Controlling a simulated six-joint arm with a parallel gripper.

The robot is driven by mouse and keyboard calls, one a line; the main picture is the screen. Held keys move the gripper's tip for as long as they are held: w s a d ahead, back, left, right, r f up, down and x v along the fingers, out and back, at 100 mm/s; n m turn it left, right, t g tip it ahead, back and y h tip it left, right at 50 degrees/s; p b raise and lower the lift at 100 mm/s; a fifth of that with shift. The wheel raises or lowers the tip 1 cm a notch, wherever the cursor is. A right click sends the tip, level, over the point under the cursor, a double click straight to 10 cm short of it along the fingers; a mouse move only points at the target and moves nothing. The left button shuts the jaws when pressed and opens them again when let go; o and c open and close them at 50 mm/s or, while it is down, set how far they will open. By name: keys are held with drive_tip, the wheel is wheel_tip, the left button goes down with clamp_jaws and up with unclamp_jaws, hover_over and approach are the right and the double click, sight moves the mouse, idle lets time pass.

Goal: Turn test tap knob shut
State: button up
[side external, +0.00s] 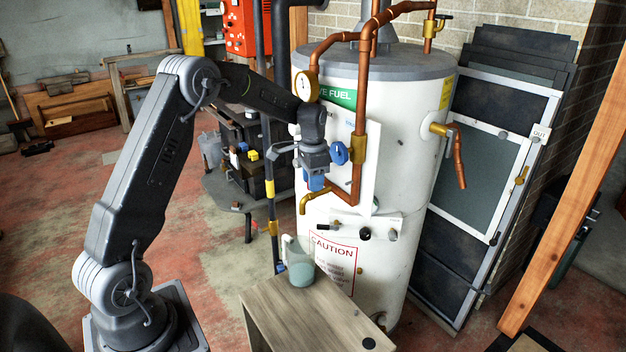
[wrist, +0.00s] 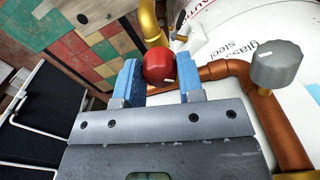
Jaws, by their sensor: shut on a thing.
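In the wrist view, a round red knob (wrist: 159,66) with a short white mark sits between the two blue finger pads of my gripper (wrist: 163,84). My gripper is shut on it. The white mark lies toward the right pad. The brass tap pipe (wrist: 150,22) rises behind the knob. In the side view, my gripper (side external: 316,181) is in front of the white tank, and it hides the red knob there. The brass spout (side external: 310,198) curves down just below my gripper.
A grey knob (wrist: 277,64) stands close at the right on the copper pipe (wrist: 270,113). In the side view, a blue knob (side external: 339,153) is just right of my gripper. A jug (side external: 301,272) stands on a wooden table (side external: 300,320) below the spout. The white tank (side external: 405,190) is close behind.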

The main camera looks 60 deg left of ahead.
drive_tip(key=m, duration=0.5)
drive_tip(key=shift+m, duration=2.5)
drive_tip(key=o, duration=0.9)
drive_tip(key=shift+r, duration=0.1)
wheel_tip(320, 180, up, 14)
drive_tip(key=shift+f, duration=0.15)
